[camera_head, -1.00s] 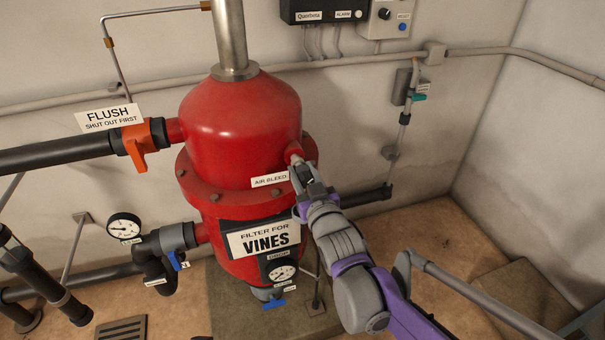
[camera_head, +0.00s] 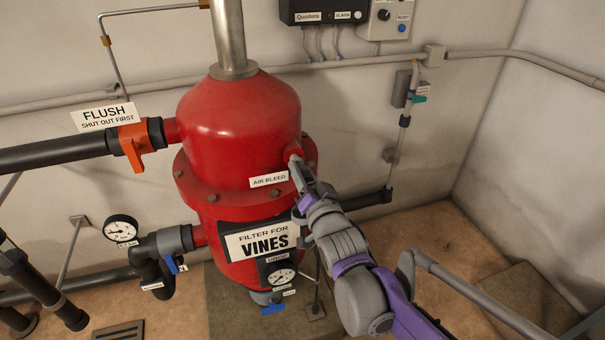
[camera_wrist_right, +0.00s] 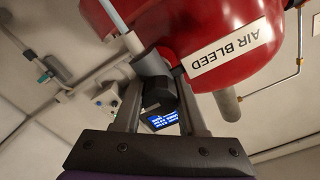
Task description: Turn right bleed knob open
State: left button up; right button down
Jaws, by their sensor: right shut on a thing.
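The red filter tank (camera_head: 240,125) stands in the middle of the head view, with the "AIR BLEED" label (camera_head: 269,180) on its right side. The bleed fitting sticks out just right of this label. My right gripper (camera_head: 298,168) is at this fitting and covers most of it. In the right wrist view, the dark bleed knob (camera_wrist_right: 158,95) with its grey collar lies between the two fingers of my right gripper (camera_wrist_right: 152,62), which is shut on it. The knob's turn angle is hard to tell. My left gripper is not in view.
An orange-handled valve (camera_head: 132,145), a gauge (camera_head: 121,228) and dark pipes are on the left. The floor at right is mostly clear.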

dwell(0.5)
jog(key=shift+c, duration=2.4)
grip_release()
jog(key=shift+s, duration=0.1)
jog(key=v, duration=1)
jog(key=shift+s, duration=0.35)
jog(key=shift+d, duration=0.2)
